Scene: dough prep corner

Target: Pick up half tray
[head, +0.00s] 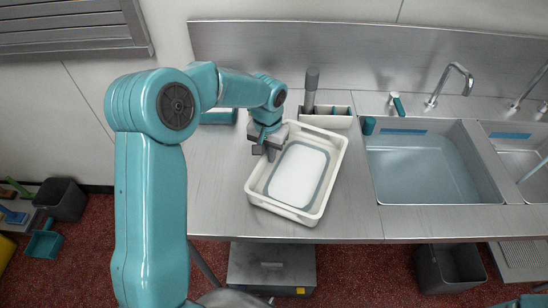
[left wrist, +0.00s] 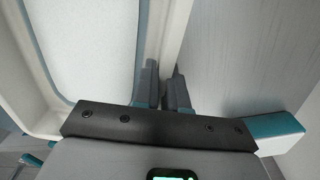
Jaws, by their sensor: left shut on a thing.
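The half tray (head: 283,208) is a white, shallow rectangular tray on the steel counter, turned slightly askew. A pale flat panel with a grey-blue border shows inside it. My left gripper (head: 268,150) is shut on the tray's left wall, near its back left corner. In the left wrist view the fingers of my left gripper (left wrist: 162,88) stand on both sides of the tray's white wall (left wrist: 177,35). I cannot tell any gap between tray and counter. My right gripper is not in view.
A white caddy (head: 327,117) with a grey-handled tool (head: 311,88) stands just behind the tray. A sink basin (head: 420,165) with a tap (head: 448,82) is to the right. A teal item (head: 218,117) lies behind left. The counter left of the tray (head: 215,190) is clear.

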